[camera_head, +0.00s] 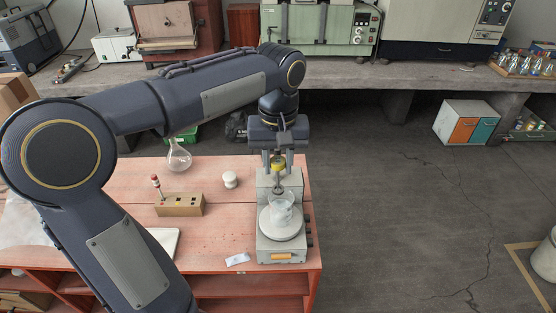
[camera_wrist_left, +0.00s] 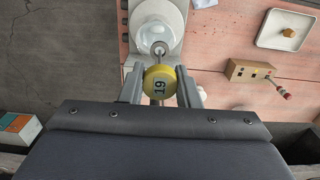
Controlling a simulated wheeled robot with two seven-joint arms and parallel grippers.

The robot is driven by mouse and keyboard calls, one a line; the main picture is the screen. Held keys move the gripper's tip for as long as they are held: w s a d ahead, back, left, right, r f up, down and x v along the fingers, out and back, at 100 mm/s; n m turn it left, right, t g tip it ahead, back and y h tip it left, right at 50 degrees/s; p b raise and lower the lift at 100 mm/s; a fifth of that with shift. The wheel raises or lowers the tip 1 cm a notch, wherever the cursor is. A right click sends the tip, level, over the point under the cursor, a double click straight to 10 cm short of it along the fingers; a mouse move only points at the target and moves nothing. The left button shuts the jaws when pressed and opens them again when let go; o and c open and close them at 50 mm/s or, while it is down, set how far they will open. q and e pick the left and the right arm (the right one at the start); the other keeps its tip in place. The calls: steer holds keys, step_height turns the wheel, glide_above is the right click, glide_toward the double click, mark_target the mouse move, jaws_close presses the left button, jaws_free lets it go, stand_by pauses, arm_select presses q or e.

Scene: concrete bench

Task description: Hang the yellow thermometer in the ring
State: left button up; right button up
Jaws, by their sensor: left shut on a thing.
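My left gripper (camera_head: 278,168) is shut on the yellow thermometer (camera_head: 278,161), just above the hotplate. In the left wrist view, its round yellow top (camera_wrist_left: 160,82) bears the number 19 and sits between the two fingers. Most of its stem is hidden. A small dark ring (camera_head: 279,187) is close below the gripper, and the same ring shows just past the yellow top (camera_wrist_left: 159,47). I cannot tell whether the stem is in the ring. A glass beaker (camera_head: 283,206) stands on the round white plate of the grey hotplate (camera_head: 281,252). My right gripper is out of view.
A wooden block (camera_head: 180,206) holding a red-topped stick (camera_head: 156,182) stands left on the red bench. A round flask (camera_head: 179,157), a white jar (camera_head: 230,180) and a white packet (camera_head: 238,259) are nearby.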

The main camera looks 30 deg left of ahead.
mark_target(278, 184)
arm_select(q)
steer(key=shift+f, duration=0.3)
steer(key=shift+f+b, duration=2.25)
steer(key=shift+f, duration=0.85)
steer(key=o, duration=1.4)
steer(key=shift+r, duration=0.1)
step_height(278, 184, up, 7)
steer(key=p, duration=0.6)
steer(key=shift+p, duration=0.35)
